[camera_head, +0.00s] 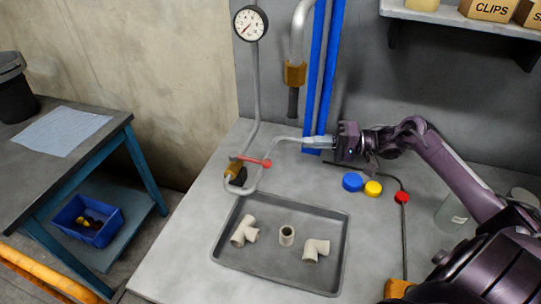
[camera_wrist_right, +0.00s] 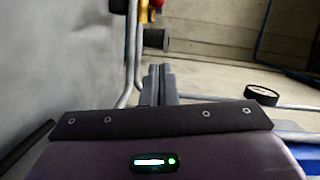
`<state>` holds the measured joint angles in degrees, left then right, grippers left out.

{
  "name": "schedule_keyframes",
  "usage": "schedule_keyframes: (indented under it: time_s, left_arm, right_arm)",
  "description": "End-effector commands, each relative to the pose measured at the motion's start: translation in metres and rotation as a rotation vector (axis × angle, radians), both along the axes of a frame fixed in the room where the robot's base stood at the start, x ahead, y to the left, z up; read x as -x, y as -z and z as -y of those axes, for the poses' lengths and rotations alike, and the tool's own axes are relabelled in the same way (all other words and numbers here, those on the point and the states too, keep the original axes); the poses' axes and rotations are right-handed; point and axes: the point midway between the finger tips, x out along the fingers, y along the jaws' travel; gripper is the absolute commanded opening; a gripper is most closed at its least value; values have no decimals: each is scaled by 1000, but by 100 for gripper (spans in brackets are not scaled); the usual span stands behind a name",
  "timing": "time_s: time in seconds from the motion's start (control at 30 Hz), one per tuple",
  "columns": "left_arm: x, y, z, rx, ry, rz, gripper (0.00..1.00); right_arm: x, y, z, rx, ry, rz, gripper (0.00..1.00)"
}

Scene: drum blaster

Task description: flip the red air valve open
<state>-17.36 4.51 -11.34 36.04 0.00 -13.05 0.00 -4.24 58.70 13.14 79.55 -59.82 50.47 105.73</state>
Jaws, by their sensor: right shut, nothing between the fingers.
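The red air valve (camera_head: 254,161) is a red lever on a brass body (camera_head: 234,172), on the grey pipe at the back left of the workbench. The lever points right, roughly level in the head view. A bit of red shows at the top edge of the right wrist view (camera_wrist_right: 157,3). My right gripper (camera_head: 306,143) comes in from the right with its fingers pointing left. It is shut and empty, to the right of the lever and apart from it. Its closed fingers (camera_wrist_right: 159,72) show in the right wrist view. My left gripper is in neither view.
A tray (camera_head: 230,267) with white pipe fittings lies in front. Blue uprights (camera_head: 314,80) and a hanging hose end (camera_head: 294,88) stand behind. Blue (camera_head: 352,182), yellow (camera_head: 373,188) and red (camera_head: 402,197) round pieces sit right.

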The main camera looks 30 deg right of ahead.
Motion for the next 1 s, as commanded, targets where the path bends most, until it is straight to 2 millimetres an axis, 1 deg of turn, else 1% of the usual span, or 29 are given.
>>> schedule_keyframes:
  time_s: [0.3, 0.43, 0.53, 0.7, 0.9, 0.97, 1.0]
  left_arm:
    - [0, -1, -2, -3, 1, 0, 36]
    - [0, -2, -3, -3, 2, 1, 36]
    - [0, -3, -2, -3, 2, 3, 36]
    - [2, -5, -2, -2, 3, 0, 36]
    - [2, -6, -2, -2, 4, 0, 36]
    - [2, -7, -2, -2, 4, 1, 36]
    - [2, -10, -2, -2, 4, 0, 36]
  right_arm:
    - [0, -1, -1, 0, 0, 0, 0]
    - [-5, -1, -8, -2, -2, 2, 0]
    - [-14, -1, -20, -1, -2, 5, 0]
    - [-33, 0, -48, -3, -2, 4, 0]
    - [-53, 2, -77, -3, -1, 3, 0]
    - [-58, 2, -84, -2, -2, 2, 0]
    - [-54, 4, -88, -1, -2, -2, 0]
